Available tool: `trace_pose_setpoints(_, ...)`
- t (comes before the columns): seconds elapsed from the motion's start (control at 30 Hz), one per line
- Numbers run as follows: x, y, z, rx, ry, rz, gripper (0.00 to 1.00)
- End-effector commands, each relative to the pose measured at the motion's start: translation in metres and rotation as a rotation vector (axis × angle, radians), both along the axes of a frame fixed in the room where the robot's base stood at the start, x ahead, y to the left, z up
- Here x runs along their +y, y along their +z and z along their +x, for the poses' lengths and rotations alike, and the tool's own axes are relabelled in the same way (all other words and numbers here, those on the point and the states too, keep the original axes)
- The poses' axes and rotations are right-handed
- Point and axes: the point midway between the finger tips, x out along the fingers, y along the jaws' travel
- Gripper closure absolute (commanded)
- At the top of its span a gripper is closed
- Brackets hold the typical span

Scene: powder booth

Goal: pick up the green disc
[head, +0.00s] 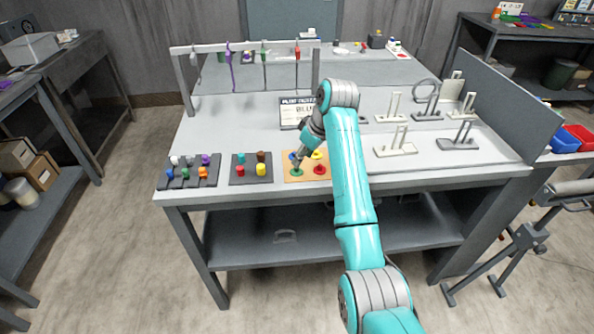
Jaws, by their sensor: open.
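The green disc (297,172) lies on the orange-tan board (308,177) near the front edge of the table. My gripper (298,165) points down right above it, with its fingertips at or just over the disc. The gripper is open; whether the fingers touch the disc cannot be told at this size. A red disc (319,170), a yellow disc (317,155) and a blue disc (292,156) are on the same board, the blue one partly hidden by my gripper.
Left of the board stand a dark tray (250,180) with coloured pegs and another dark rack (190,185) with several knobs. A sign (296,112) stands behind. Grey and white stands (396,146) are on the right. A hanging rail (245,46) spans the back left.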

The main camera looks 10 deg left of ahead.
Motion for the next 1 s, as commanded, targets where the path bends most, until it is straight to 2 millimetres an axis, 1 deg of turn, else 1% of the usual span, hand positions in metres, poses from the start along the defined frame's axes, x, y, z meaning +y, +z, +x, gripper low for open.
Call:
trace_pose_setpoints(0.07,0.002,-0.006,0.001,0.001,0.000,0.000,0.55)
trace_pose_setpoints(0.3,0.013,-0.036,0.006,0.001,0.000,0.000,0.55)
trace_pose_setpoints(0.4,0.016,-0.044,0.008,0.001,-0.001,0.001,0.55)
trace_pose_setpoints(0.5,0.017,-0.048,0.009,0.000,-0.001,0.001,0.55)
trace_pose_setpoints(0.7,0.017,-0.048,0.009,-0.001,-0.001,0.001,0.55)
trace_pose_setpoints(0.8,0.017,-0.048,0.009,0.000,-0.001,0.001,0.77)
trace_pose_setpoints(0.83,0.017,-0.048,0.009,0.000,-0.001,0.001,0.79)
trace_pose_setpoints(0.87,0.017,-0.048,0.009,0.000,-0.001,0.001,0.85)
trace_pose_setpoints(0.9,0.017,-0.048,0.009,0.000,-0.001,0.001,0.93)
trace_pose_setpoints(0.93,0.017,-0.048,0.009,0.000,-0.001,0.000,0.98)
trace_pose_setpoints(1.0,0.017,-0.048,0.009,0.000,-0.001,0.000,0.98)
